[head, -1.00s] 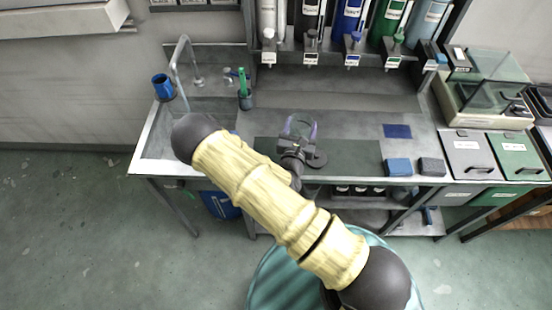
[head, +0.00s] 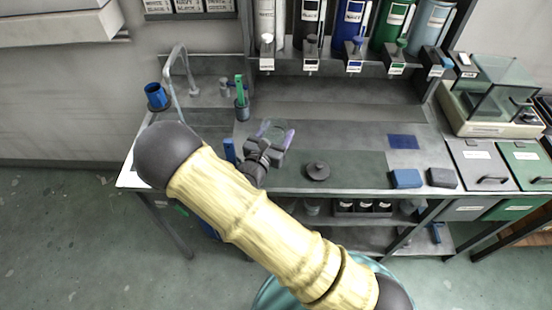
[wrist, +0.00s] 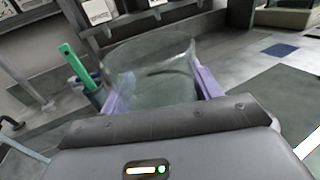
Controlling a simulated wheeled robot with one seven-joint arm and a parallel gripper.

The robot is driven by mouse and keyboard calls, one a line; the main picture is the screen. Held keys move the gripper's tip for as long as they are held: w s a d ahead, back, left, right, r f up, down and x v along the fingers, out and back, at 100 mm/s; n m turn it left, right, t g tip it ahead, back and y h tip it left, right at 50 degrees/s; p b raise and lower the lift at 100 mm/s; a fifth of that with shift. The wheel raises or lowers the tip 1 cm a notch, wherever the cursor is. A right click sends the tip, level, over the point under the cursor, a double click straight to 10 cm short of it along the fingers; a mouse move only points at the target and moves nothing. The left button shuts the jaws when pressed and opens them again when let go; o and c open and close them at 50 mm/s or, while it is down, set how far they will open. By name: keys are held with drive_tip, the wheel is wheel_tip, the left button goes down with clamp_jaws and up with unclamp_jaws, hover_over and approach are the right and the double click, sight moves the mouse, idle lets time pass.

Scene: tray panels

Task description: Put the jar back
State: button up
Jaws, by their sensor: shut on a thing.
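My gripper (head: 275,135) is shut on a clear glass jar (wrist: 150,72). In the wrist view the jar stands between the two purple fingers, with its open rim facing up and no lid on it. In the head view the jar (head: 272,131) is hard to make out, held over the left part of the bench. I cannot tell whether its base touches the bench. A dark round lid with a knob (head: 317,171) lies on the dark mat (head: 350,172), to the right of my gripper.
A cup with a green-handled tool (head: 241,108) stands just left of the jar, near the sink tap (head: 180,75). Labelled dispensers (head: 352,30) hang at the back. Blue (head: 406,179) and grey (head: 441,178) blocks sit at the right. Small dark jars (head: 363,207) stand on the shelf below.

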wheel_tip(320, 180, down, 5)
drive_tip(key=shift+a+r, duration=0.1)
drive_tip(key=shift+a, duration=0.05)
drive_tip(key=shift+s, duration=0.1)
drive_tip(key=shift+f+p, duration=0.5)
drive_tip(key=shift+f, duration=1.55)
drive_tip(key=shift+f, duration=0.1)
drive_tip(key=shift+f, duration=0.1)
drive_tip(key=o, duration=1.2)
drive_tip(key=shift+c, duration=0.2)
